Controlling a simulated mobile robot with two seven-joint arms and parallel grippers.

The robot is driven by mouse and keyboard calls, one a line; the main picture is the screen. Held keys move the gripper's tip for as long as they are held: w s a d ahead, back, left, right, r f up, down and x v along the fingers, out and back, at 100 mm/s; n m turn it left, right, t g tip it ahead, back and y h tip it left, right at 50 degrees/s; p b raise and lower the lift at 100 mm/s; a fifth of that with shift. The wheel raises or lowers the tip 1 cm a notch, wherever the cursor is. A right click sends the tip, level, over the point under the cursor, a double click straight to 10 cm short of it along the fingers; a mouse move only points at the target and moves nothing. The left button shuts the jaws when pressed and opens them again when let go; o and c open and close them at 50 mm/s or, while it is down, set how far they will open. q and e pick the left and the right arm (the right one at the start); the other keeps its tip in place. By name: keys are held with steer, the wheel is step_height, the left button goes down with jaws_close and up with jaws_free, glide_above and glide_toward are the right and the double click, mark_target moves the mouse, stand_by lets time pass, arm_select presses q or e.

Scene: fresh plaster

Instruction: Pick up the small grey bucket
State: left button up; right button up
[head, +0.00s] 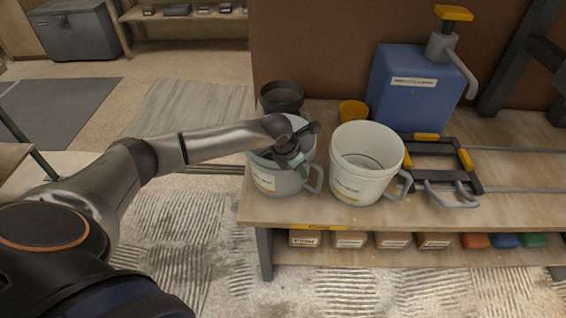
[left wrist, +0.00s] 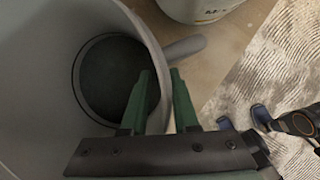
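The small grey bucket (head: 267,178) stands upright on the left end of the wooden bench, its handle to the right. My left gripper (head: 294,156) reaches down at its rim. In the left wrist view, the bucket's inner wall (left wrist: 62,50) and dark bottom fill the left side. The green fingers (left wrist: 161,75) straddle the bucket's wall, one inside and one outside, with only a narrow gap that the wall appears to fill. The handle (left wrist: 186,48) lies just beyond the fingertips. The bucket appears to rest on the bench. My right gripper is not in view.
A larger white bucket (head: 364,187) stands close on the right. Behind are a black pot (head: 282,97), a yellow cup (head: 353,111) and a blue pump container (head: 408,100). Clamps (head: 468,187) lie further right. The bench's front edge (head: 400,224) is near; boxes sit on the shelf below.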

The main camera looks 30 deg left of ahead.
arm_select(q)
jaws_close()
stand_by(1.0)
steer(key=shift+w+r, duration=0.1)
steer(key=shift+r, duration=0.05)
